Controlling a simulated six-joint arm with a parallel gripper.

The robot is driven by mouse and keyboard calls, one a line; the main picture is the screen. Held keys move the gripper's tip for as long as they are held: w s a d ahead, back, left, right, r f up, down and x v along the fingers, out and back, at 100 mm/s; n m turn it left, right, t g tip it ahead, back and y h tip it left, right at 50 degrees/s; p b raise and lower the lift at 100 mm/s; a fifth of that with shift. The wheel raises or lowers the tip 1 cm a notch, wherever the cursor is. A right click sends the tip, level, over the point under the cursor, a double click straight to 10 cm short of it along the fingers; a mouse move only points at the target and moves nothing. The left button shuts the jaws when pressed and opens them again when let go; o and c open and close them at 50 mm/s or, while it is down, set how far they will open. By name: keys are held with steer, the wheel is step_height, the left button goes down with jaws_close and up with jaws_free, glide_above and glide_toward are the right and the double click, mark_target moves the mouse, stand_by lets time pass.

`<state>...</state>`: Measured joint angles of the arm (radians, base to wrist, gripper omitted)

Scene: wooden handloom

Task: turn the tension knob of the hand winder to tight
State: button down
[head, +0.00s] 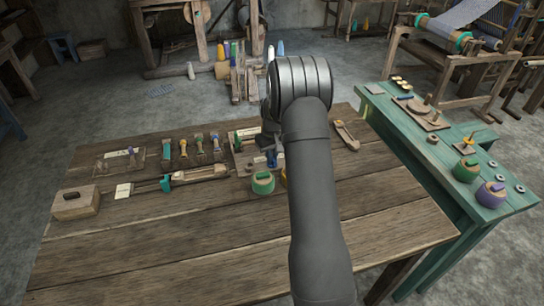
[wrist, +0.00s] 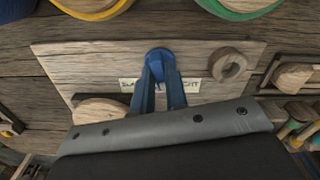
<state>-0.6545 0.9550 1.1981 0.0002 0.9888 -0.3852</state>
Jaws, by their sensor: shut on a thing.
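The tension knob (wrist: 160,54) is blue and round-topped, on the wooden board (wrist: 80,62) of the hand winder in the wrist view. A pale label (wrist: 190,86) lies below it, with SLACK at its left end and TIGHT at its right, partly covered by my fingers. My gripper (wrist: 159,70) is shut on the knob, its two blue fingers on either side of it. The knob's pointing direction cannot be made out.
A wooden ring (wrist: 228,65) and a rounded wooden piece (wrist: 102,111) stand on the board close to my gripper. A green-rimmed spool (head: 263,183) stands near the board on the table (head: 200,245). A wooden box (head: 75,203) is at the left. The front of the table is clear.

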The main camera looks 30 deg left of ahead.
steer(key=n, duration=0.7)
stand_by(0.3)
stand_by(0.3)
steer(key=c, duration=1.4)
jaws_free()
steer(key=shift+c, duration=0.2)
step_height(320, 180, up, 17)
steer(key=shift+r, duration=0.2)
